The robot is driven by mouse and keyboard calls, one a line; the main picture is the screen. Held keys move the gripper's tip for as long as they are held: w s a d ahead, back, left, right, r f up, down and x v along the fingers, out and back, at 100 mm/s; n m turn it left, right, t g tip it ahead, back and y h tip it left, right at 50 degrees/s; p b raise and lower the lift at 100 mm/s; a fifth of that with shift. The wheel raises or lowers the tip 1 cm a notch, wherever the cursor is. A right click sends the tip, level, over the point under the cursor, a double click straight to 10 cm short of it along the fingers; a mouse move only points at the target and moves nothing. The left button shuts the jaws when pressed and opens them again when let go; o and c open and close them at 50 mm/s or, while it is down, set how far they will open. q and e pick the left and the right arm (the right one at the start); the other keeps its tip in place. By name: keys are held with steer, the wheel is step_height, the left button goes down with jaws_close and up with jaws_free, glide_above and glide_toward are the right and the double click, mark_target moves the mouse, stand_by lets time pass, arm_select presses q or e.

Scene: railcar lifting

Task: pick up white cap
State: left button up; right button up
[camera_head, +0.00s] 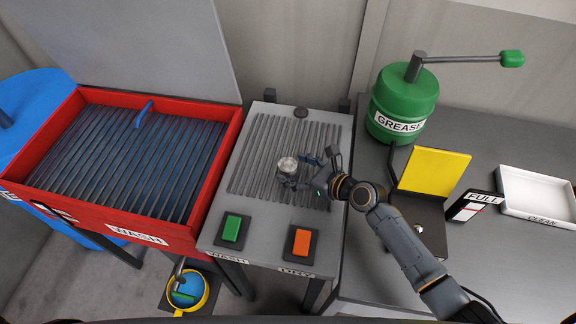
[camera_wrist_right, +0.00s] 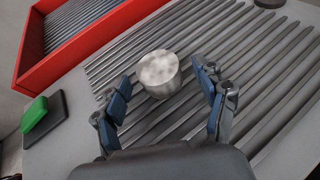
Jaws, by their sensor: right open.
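The white cap (camera_head: 288,165) is a short, pale, mottled cylinder. It stands upright on the grey ribbed drying rack (camera_head: 262,135). My right gripper (camera_head: 304,172) is open beside the cap, low over the ribs. In the right wrist view the cap (camera_wrist_right: 158,73) sits between and just ahead of the two spread blue fingertips (camera_wrist_right: 166,78). A small gap shows between the cap and the right finger; the left finger is close to the cap, and I cannot tell whether it touches. My left gripper is not in view.
The red wash tub (camera_head: 232,135) stands left of the rack. A green button (camera_head: 231,228) and an orange button (camera_head: 301,242) sit at the rack's front. The green grease pot (camera_head: 405,100), yellow plate (camera_head: 434,170) and white clean tray (camera_head: 530,190) are on the right.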

mark_target(287, 166)
steer(key=shift+x, duration=1.6)
steer(key=shift+s, duration=0.15)
steer(key=shift+c, duration=0.8)
steer(key=c, duration=0.9)
steer(key=shift+r, duration=0.15)
